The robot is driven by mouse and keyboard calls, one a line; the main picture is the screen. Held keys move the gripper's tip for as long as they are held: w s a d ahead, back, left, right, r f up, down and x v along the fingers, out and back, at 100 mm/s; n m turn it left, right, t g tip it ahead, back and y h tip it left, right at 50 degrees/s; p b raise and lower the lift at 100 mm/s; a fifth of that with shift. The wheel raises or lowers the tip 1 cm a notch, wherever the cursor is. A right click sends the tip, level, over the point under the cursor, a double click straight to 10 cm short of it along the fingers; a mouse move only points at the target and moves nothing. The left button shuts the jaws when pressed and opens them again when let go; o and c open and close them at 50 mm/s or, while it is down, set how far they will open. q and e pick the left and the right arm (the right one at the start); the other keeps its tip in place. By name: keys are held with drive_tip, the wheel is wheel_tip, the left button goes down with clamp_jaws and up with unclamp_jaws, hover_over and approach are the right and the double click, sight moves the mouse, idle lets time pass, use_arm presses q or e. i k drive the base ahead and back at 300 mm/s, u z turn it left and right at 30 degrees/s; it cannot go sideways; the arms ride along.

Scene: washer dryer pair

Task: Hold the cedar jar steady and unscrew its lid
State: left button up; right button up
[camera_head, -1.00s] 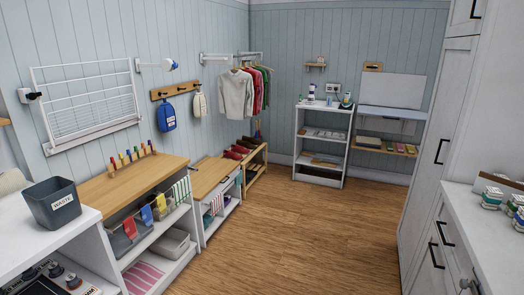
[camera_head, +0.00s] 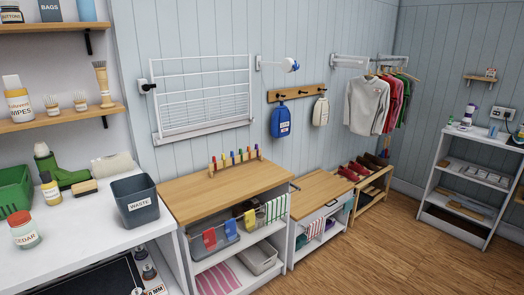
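The cedar jar (camera_head: 26,236) is a clear jar with a label reading CEDAR. It stands upright on the white counter at the lower left of the head view. Its red-orange lid (camera_head: 19,218) sits on top of it. Neither of my grippers shows in the head view, so their state cannot be seen.
On the white counter (camera_head: 90,226) a grey WASTE bin (camera_head: 136,206), a green crate (camera_head: 14,192), a green boot (camera_head: 58,170), a small bottle (camera_head: 50,190) and a brush (camera_head: 84,187) stand near the jar. A wooden shelf (camera_head: 60,120) hangs above. Open floor (camera_head: 350,255) lies to the right.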

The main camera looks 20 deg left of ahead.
sight(27, 235)
drive_tip(key=u, duration=1)
drive_tip(key=i, duration=0.95)
drive_tip(key=u, duration=0.85)
